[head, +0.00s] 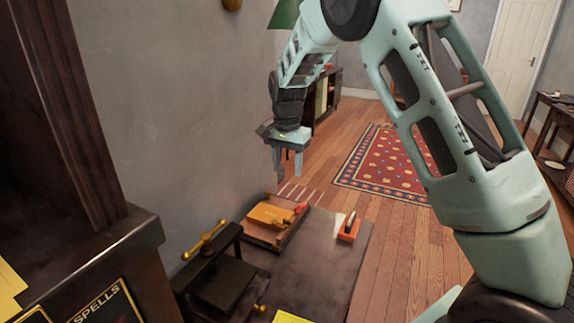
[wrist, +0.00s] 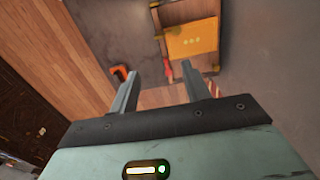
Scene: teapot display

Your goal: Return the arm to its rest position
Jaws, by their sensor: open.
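My gripper (head: 287,163) hangs from my pale green arm, fingers pointing down, above the far end of a dark table in the head view. In the wrist view its two fingers (wrist: 158,90) are apart with nothing between them. The arm is bent, with its elbow high near the top of the head view and its lower link coming down at the right. No object touches the gripper.
The dark table (head: 312,262) bears a wooden tray with a yellow-orange object (head: 270,215), an orange-red item (head: 349,228) and a black press (head: 222,280). A dark cabinet (head: 75,150) stands at left. A red patterned rug (head: 385,165) lies on the open wooden floor.

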